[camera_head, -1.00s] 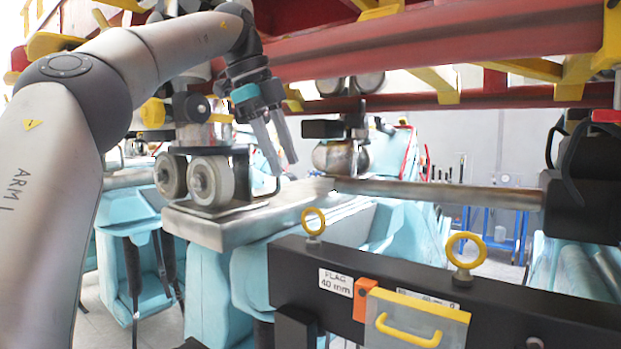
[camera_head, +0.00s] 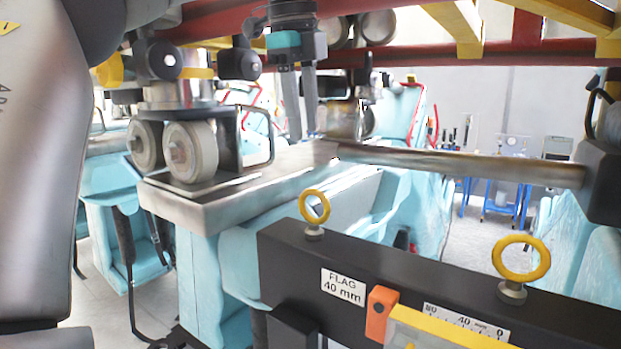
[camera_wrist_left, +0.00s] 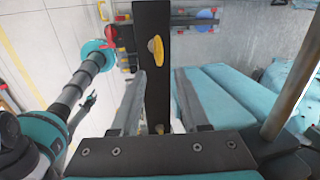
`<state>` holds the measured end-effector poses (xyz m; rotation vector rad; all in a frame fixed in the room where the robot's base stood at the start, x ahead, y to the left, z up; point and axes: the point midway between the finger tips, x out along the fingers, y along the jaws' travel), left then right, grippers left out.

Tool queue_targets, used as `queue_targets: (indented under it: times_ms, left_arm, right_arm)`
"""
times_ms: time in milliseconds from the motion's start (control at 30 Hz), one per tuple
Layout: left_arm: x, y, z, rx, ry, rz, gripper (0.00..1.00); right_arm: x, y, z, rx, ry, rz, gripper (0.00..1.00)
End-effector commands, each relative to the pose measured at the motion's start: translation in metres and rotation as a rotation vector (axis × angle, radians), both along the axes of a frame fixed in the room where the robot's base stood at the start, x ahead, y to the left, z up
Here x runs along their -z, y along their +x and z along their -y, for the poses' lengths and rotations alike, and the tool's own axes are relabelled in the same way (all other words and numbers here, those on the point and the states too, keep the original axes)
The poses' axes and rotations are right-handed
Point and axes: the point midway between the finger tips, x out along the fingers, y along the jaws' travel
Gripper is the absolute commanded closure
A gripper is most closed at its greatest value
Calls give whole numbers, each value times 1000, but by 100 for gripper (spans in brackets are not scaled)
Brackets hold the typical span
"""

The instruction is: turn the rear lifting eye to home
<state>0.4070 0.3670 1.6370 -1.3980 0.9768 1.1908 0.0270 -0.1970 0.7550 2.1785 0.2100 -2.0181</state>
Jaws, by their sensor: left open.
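Two yellow lifting eyes stand on a black beam (camera_head: 400,270): one eye (camera_head: 314,207) near the beam's left end, the other (camera_head: 521,260) further right. Both rings stand upright on grey collars. I cannot tell which is the rear one. My left gripper (camera_head: 303,135) is open and empty, fingers pointing down, above and beyond the left eye in the head view. In the left wrist view, the open fingers (camera_wrist_left: 160,105) point along the beam (camera_wrist_left: 152,95), with one yellow eye (camera_wrist_left: 155,47) ahead between them, apart from both. My right gripper does not show.
A "FLAG 40 mm" label (camera_head: 343,287), an orange block (camera_head: 380,312) and a scale (camera_head: 466,322) sit along the beam. Grey wheels (camera_head: 190,152) stand at left. A metal bar (camera_head: 460,163) crosses behind, and a red rail (camera_head: 400,22) hangs above.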

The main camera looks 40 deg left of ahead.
Motion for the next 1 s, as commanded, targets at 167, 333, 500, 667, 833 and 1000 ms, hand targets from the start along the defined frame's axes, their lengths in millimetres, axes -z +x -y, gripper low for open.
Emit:
queue_targets:
  times_ms: [167, 333, 500, 667, 833, 1000]
  left_arm:
    - [33, 5, -1, 3, -3, -3, 55]
    - [65, 12, -2, 1, -2, -2, 55]
    - [87, 16, -3, 1, -2, -1, 55]
    - [98, 18, -3, -1, -1, 1, 55]
    - [100, 19, -3, -1, -1, 2, 55]
    - [100, 19, -3, -1, 0, 2, 60]
  right_arm:
    - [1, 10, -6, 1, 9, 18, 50]
    - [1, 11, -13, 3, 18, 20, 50]
    - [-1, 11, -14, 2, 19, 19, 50]
    - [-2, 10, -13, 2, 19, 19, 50]
    - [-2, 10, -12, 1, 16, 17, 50]
    - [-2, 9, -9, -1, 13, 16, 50]
